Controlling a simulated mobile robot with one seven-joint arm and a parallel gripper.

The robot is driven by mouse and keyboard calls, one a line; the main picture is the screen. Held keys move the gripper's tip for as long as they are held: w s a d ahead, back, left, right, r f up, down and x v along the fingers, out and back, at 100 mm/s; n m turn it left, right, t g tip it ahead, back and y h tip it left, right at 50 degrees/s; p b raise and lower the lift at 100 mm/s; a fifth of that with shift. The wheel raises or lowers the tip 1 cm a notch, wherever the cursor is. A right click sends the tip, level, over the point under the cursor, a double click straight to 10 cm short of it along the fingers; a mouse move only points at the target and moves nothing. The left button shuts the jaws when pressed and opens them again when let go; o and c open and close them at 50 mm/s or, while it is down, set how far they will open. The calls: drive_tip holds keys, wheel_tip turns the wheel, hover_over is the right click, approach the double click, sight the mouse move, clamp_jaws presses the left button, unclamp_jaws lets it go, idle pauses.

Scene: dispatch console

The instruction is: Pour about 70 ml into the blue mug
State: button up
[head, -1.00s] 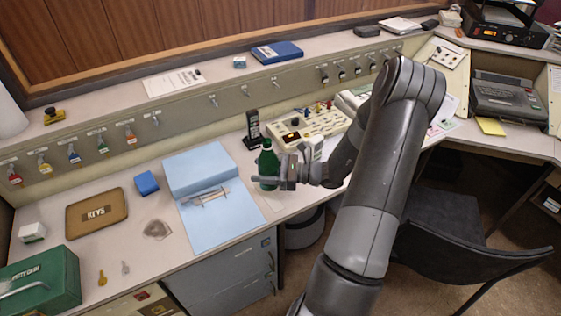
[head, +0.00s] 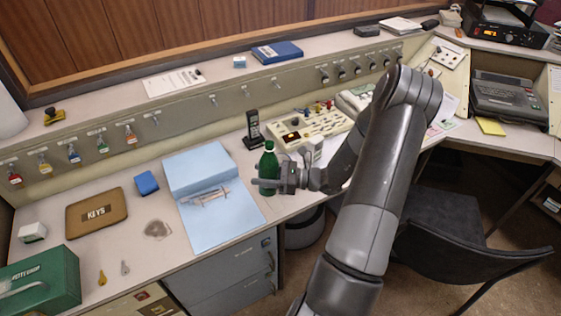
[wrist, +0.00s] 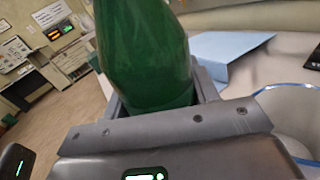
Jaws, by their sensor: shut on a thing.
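A green bottle (head: 269,172) stands upright in my gripper (head: 268,186), above or on the desk at the right of the blue folder. I cannot tell whether its base touches the desk. In the wrist view the green bottle (wrist: 150,60) fills the space between the jaws, which are shut on it. A pale round vessel with a blue rim (wrist: 290,112) is close at the right edge of the wrist view, beside the gripper, partly cut off; it may be the blue mug. In the head view a white object (head: 317,146) shows just behind my gripper, partly hidden.
A cordless phone (head: 253,129) stands behind the bottle, and a beige console (head: 305,128) lies behind the gripper. An open blue folder (head: 215,225) with a clear item lies at left. A brown key tray (head: 97,212) and a green cash box (head: 45,280) are farther left.

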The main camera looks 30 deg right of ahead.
sight(260, 188)
drive_tip(key=r+m, duration=0.1)
drive_tip(key=m, duration=0.1)
drive_tip(key=shift+a+r+m+y, duration=0.1)
drive_tip(key=shift+r+m+y, duration=0.2)
drive_tip(key=shift+r+y, duration=0.1)
drive_tip(key=m+t, duration=0.1)
drive_tip(key=m, duration=0.3)
drive_tip(key=m+t, duration=0.1)
drive_tip(key=shift+s+a+f+m, duration=0.15)
drive_tip(key=shift+s+a+m, duration=0.05)
drive_tip(key=shift+m, duration=0.1)
drive_tip(key=f+m, duration=0.2)
drive_tip(key=s+a+f+m+t, duration=0.1)
drive_tip(key=shift+f+m, duration=0.3)
drive_tip(key=shift+m, duration=0.1)
drive_tip(key=shift+s+a+f+m+t+h, duration=0.1)
drive_tip(key=shift+f+m+t+h, duration=0.15)
drive_tip(key=shift+m, duration=0.35)
drive_tip(key=shift+s+a+f+m+t+h, duration=0.15)
drive_tip(key=shift+m+t+h, duration=0.15)
drive_tip(key=shift+m, duration=0.3)
drive_tip(key=shift+w+d+r+m+t, duration=0.2)
drive_tip(key=shift+r+m, duration=0.25)
drive_tip(key=shift+m, duration=0.15)
drive_tip(key=shift+w+d+r+m+t, duration=0.2)
drive_tip(key=shift+r+m, duration=0.25)
drive_tip(key=shift+m, duration=0.15)
drive_tip(key=shift+m+h, duration=0.3)
drive_tip(key=shift+h, duration=0.05)
